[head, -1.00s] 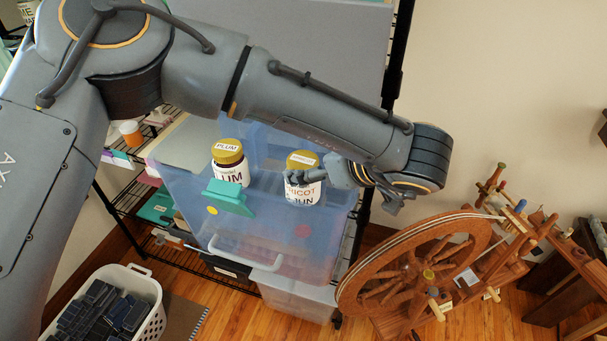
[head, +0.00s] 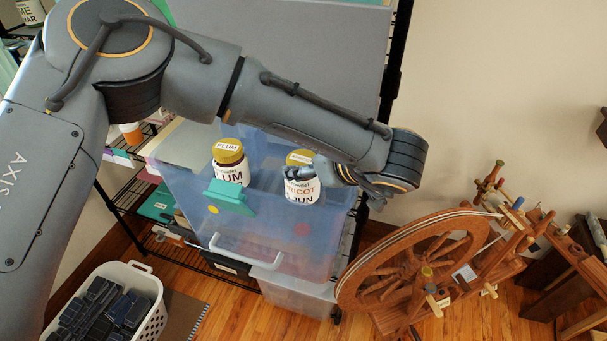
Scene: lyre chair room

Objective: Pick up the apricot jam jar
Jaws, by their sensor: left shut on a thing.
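The apricot jam jar (head: 302,191) has a gold lid and a white label with red and dark lettering. It is upright at the top of a translucent blue plastic bin. My left gripper (head: 300,174) reaches it from the right and is shut on it, with fingers across its upper part. Whether the jar's base touches the bin is hard to tell. My right gripper is not in view.
A plum jam jar (head: 230,164) with a gold lid stands to the left, behind a teal clip (head: 229,197) on the blue bin (head: 262,232). A wooden spinning wheel (head: 425,265) stands on the right. A white basket (head: 134,291) of dark items sits on the floor at lower left.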

